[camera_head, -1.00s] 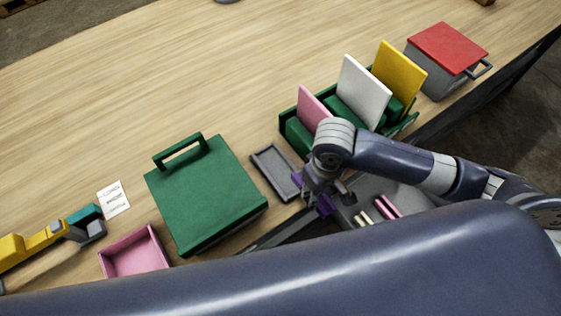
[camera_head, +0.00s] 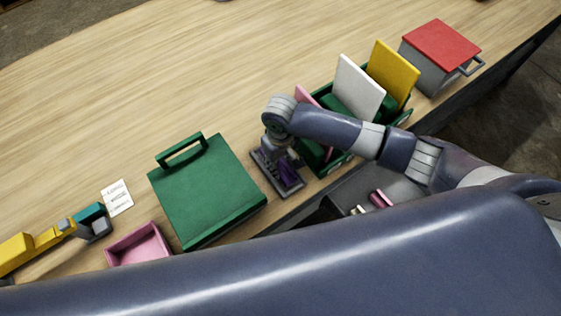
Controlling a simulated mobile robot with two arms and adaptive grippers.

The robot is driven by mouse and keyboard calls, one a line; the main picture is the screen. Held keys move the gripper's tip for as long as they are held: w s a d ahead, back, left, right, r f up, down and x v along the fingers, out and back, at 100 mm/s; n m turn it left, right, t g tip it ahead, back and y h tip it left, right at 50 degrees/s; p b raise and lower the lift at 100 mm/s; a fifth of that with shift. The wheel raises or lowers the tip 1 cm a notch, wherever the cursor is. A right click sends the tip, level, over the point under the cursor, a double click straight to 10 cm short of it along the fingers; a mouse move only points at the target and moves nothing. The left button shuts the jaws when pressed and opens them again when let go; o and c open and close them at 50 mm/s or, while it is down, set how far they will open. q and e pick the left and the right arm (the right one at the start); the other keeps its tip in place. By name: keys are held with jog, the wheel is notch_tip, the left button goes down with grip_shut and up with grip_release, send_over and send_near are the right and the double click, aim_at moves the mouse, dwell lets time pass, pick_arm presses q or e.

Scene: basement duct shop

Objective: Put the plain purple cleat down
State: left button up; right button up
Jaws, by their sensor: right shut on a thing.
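My right gripper (camera_head: 284,166) is over the small grey tray (camera_head: 292,188) on the wooden table. It is shut on the purple cleat (camera_head: 289,174), which shows between and below the fingers, inside the tray's outline. I cannot tell whether the cleat touches the tray floor. Part of the tray is hidden by the gripper. My left gripper is not in view.
A green box with a handle (camera_head: 205,190) stands left of the tray. A green rack (camera_head: 342,160) with pink, white and yellow panels stands to its right. A pink bin (camera_head: 139,246), a red-lidded box (camera_head: 441,46) and an open drawer (camera_head: 398,190) are nearby. The back table is clear.

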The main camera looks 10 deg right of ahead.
jog(key=shift+f, duration=0.5)
jog(key=o, duration=1.1)
jog(key=shift+f, duration=0.1)
jog(key=shift+c, duration=0.2)
notch_tip(320, 180, up, 12)
jog(key=b, duration=0.1)
